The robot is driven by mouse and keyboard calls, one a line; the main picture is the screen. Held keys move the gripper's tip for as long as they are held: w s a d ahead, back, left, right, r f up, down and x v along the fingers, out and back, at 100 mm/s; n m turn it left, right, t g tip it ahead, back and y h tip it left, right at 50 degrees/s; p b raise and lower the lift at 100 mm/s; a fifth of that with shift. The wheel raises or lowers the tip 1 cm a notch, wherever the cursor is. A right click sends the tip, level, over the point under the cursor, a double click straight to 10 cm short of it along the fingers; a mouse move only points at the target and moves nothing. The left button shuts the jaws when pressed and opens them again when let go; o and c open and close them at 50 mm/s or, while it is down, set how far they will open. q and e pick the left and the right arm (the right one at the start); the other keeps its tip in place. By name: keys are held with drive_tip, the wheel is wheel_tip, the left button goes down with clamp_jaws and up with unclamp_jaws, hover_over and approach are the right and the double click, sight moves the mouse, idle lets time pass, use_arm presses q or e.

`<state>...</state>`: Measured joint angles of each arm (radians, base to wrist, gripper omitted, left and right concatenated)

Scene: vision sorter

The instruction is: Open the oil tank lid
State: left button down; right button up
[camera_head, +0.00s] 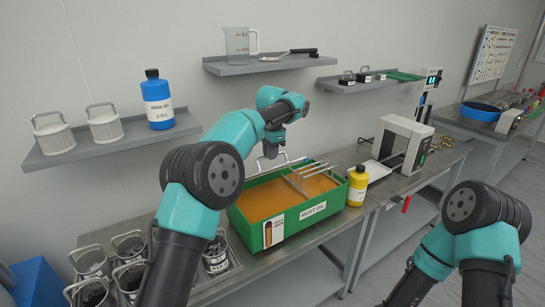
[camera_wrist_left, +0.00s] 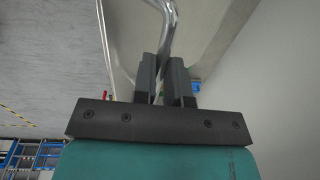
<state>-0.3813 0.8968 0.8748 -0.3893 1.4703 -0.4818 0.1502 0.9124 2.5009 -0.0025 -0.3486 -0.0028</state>
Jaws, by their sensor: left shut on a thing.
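The oil tank is a green box (camera_head: 276,233) with a white label, standing on the steel bench. Its top shows open, with orange-brown oil (camera_head: 262,203) inside. My left gripper (camera_head: 271,150) is over the tank's back edge, shut on a thin bent metal handle (camera_head: 291,160). In the left wrist view the bent metal bar (camera_wrist_left: 169,25) runs between the fingers of my left gripper (camera_wrist_left: 162,82). I cannot make out clearly the lid plate that the handle belongs to. My right arm shows at the lower right; its fingertips are not seen.
Metal rods (camera_head: 312,170) lie across the tank's right part. A yellow bottle (camera_head: 358,186) stands close to its right end. Several metal baskets (camera_head: 128,247) stand at the front left. A wall shelf (camera_head: 115,140) hangs behind on the left.

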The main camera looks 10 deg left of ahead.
use_arm(q)
drive_tip(key=shift+w+a+f, duration=0.1)
drive_tip(key=shift+a+f, duration=0.15)
drive_tip(key=shift+f, duration=0.1)
drive_tip(key=c, duration=1.4)
unclamp_jaws()
drive_tip(key=shift+a, duration=0.1)
drive_tip(key=shift+o, duration=1.2)
drive_tip(key=shift+r, duration=0.1)
drive_tip(key=shift+r, duration=0.15)
